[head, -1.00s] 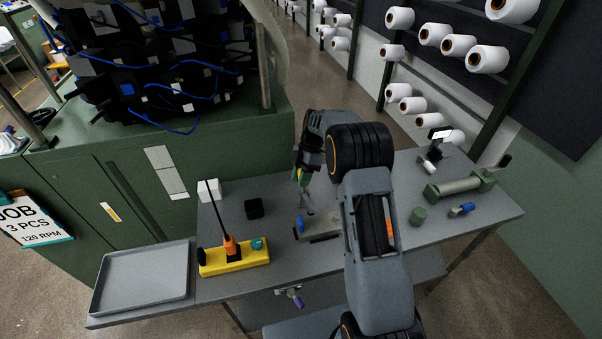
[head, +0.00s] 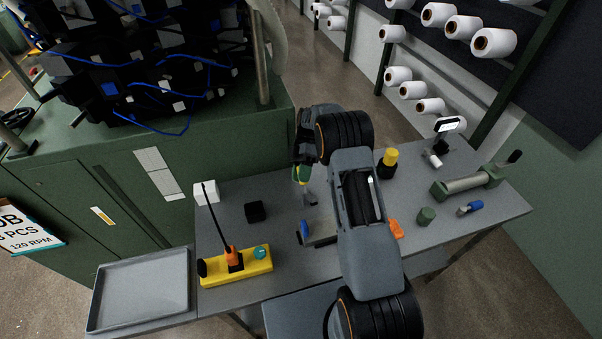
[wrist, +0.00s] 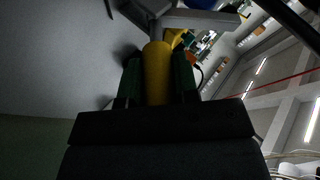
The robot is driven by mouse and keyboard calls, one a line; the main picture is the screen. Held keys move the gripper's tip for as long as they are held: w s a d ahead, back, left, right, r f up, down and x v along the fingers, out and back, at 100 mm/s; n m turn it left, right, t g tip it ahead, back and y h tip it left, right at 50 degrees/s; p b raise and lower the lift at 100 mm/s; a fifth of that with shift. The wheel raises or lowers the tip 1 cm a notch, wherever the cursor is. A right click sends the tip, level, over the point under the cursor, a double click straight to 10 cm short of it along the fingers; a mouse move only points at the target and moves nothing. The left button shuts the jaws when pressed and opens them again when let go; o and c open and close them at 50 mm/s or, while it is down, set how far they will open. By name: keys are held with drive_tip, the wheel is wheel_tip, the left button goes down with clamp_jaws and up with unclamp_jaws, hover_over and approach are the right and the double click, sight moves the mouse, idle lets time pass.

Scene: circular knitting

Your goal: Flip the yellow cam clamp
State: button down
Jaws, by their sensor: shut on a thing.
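The yellow cam clamp's handle (wrist: 157,75) stands between my gripper's two green fingers in the wrist view. My gripper (head: 302,173) is shut on it, above the middle of the bench in the head view. A grey metal arm (head: 310,196) shows just below the fingers, above a low grey fixture (head: 322,232) with a blue knob (head: 304,228). In the wrist view a grey bar (wrist: 200,19) lies beyond the top of the handle. My arm hides the fixture's right part. In the head view my fingers mostly hide the handle.
A yellow block (head: 220,274) with an orange lever stands at front left, beside a grey tray (head: 138,284). A black cube (head: 255,212) sits left of the fixture. A yellow-topped black post (head: 390,158), a green cylinder (head: 426,215) and a green roller device (head: 468,184) stand right.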

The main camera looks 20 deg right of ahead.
idle(0.3)
drive_tip(key=c, duration=0.9)
unclamp_jaws()
drive_tip(key=shift+o, duration=0.2)
drive_tip(key=shift+r, duration=0.1)
